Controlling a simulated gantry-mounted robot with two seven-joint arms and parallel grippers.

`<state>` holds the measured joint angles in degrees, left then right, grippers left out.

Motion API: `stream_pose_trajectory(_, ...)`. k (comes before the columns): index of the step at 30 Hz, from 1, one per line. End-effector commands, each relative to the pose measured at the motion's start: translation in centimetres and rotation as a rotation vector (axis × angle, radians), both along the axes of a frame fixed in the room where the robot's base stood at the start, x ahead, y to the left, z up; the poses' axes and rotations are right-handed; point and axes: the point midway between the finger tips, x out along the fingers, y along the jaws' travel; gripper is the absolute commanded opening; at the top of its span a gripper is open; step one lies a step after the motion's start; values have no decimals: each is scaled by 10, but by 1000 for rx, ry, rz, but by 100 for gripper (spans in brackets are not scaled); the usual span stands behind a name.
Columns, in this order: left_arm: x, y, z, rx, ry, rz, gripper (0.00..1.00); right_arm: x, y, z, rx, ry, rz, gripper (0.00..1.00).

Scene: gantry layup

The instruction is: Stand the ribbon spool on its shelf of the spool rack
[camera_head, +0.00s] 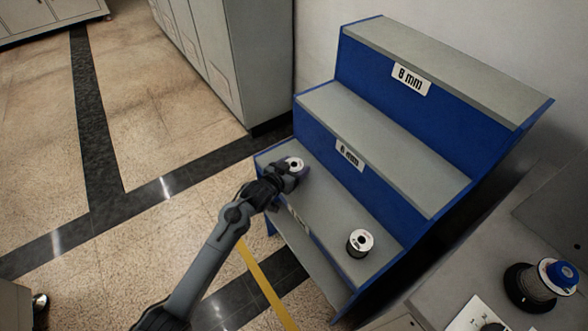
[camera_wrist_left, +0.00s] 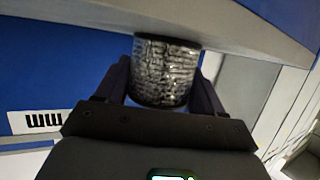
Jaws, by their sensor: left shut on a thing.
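A dark spool with a white top flange (camera_head: 294,163) is upright in my left gripper (camera_head: 287,172), at the left end of the lowest shelf of the blue and grey spool rack (camera_head: 415,160). In the left wrist view the spool's dark, shiny winding (camera_wrist_left: 165,70) sits between the two finger pads (camera_wrist_left: 165,88). The spool's lower end meets the grey shelf (camera_wrist_left: 235,22) in that view; I cannot tell whether it bears on it. The rack's upper steps read 8 mm and 6 mm; the lowest step's label (camera_head: 298,219) is unreadable. My right gripper is out of view.
A second spool (camera_head: 360,242) stands at the right part of the same lowest shelf. Grey cabinets (camera_head: 222,60) stand behind. The upper shelves are bare.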

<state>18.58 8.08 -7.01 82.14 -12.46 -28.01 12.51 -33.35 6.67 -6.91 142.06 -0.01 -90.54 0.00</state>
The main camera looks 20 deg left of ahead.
Motion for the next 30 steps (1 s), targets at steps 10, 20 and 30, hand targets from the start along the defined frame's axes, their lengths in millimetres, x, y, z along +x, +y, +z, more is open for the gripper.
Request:
stream_pose_trajectory(10,1,0,0,-1,-4,0,19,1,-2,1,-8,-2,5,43)
stream_pose_trajectory(20,0,0,-2,0,0,0,94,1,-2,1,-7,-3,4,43)
stream_pose_trajectory(30,-7,2,5,0,1,1,94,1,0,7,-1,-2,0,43)
